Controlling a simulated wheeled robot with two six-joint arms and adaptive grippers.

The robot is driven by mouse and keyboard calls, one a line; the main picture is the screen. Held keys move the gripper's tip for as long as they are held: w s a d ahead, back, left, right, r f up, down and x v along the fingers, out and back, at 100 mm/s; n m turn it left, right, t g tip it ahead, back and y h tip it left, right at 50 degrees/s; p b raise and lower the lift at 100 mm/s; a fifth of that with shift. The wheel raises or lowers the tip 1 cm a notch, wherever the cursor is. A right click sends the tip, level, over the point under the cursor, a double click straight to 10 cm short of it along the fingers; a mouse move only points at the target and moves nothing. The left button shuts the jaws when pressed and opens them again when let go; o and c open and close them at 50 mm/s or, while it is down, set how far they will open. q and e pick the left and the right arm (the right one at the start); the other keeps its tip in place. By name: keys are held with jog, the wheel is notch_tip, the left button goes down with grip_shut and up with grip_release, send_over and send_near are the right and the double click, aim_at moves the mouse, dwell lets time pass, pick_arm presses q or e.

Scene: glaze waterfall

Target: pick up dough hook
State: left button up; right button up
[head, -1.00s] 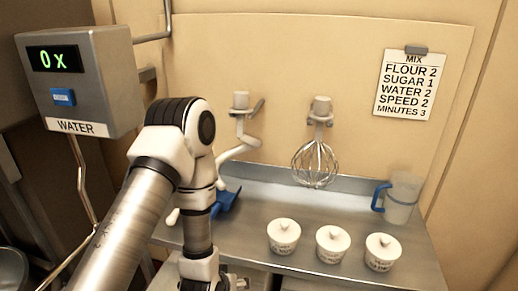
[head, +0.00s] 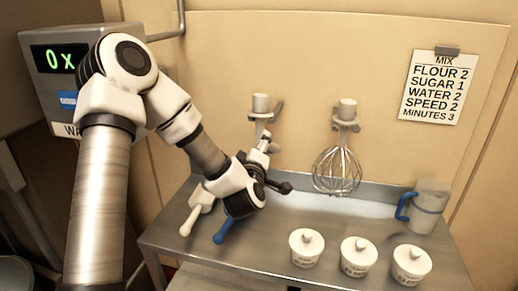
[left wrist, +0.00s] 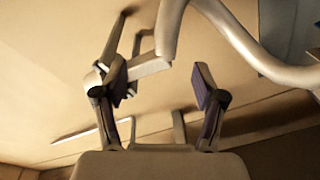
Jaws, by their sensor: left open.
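The dough hook (head: 262,104) hangs from a wall holder at the back, left of the whisk. Its lower part is mostly hidden behind my left gripper in the head view. In the left wrist view its pale curved body (left wrist: 250,50) runs across the top and right. My left gripper (head: 272,168) is close to the hook, in front of and below its holder. In the left wrist view its two fingers (left wrist: 160,88) are apart, with the hook beyond them and nothing clearly between the pads. My right gripper is not in view.
A wire whisk (head: 338,170) hangs to the right. Several lidded white pots, including one (head: 306,248), and a blue-handled jug (head: 427,210) stand on the metal counter (head: 270,258). White and blue handles (head: 224,230) lie below my left gripper. A water dispenser (head: 50,90) is at left.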

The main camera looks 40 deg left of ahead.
pick_arm(q)
jog(key=x, duration=0.1)
jog(key=p+x, duration=0.1)
jog(key=x, duration=0.1)
jog(key=p+x, duration=0.1)
jog(key=shift+w+d, duration=0.3)
jog(key=shift+w, duration=0.1)
jog(key=shift+w+a+f, duration=0.15)
jog(key=shift+a+f, duration=0.1)
jog(key=shift+a, duration=0.05)
jog(key=shift+d+r, duration=0.1)
jog(key=shift+d, duration=0.1)
jog(key=c, duration=1.1)
jog(key=shift+w, duration=0.1)
jog(key=shift+c, duration=0.9)
jog(key=shift+r, duration=0.2)
grip_shut()
